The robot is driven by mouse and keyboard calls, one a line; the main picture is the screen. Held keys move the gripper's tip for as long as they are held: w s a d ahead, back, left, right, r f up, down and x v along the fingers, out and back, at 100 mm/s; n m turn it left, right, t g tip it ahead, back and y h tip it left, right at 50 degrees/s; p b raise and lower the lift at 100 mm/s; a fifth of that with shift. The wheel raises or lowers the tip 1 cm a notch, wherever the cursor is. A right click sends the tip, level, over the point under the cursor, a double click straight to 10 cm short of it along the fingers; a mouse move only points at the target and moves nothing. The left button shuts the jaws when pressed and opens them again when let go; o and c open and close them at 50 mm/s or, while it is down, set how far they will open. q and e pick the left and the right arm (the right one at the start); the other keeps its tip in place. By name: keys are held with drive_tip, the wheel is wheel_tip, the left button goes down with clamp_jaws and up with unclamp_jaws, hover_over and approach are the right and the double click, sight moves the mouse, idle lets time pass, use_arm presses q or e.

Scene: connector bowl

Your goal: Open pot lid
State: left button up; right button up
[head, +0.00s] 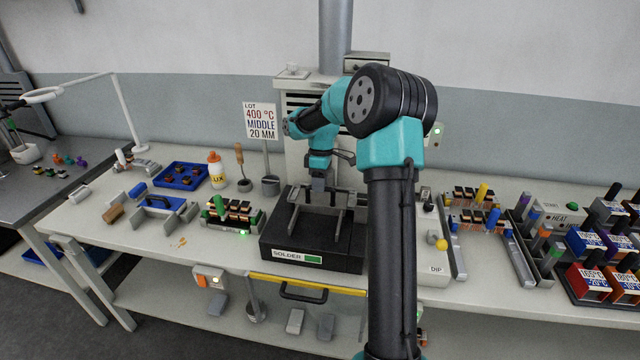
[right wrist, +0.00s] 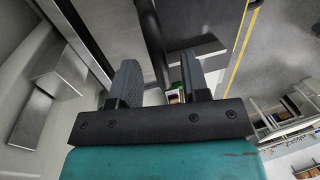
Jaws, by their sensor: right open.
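The black solder pot (head: 312,257) with its SOLDER label stands at the middle of the bench. Its dark top (head: 318,222) looks covered, with two upright grey brackets on it. My right gripper (head: 319,186) hangs over the back part of the pot, its fingers small and partly hidden by its own body. In the right wrist view my right gripper (right wrist: 160,80) is open, with a black bar (right wrist: 152,42) showing between and beyond its fingers. I cannot tell whether they touch. My right arm hides the pot's right side. My left gripper is not in view.
Left of the pot are a green-lit fixture (head: 232,217), a flux bottle (head: 216,172) and a blue tray (head: 182,176). Right of it are a rail (head: 451,240) and coloured labelled blocks (head: 590,280). A sign (head: 262,121) stands behind.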

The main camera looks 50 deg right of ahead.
drive_tip(key=shift+f, duration=0.2)
clamp_jaws()
idle(0.3)
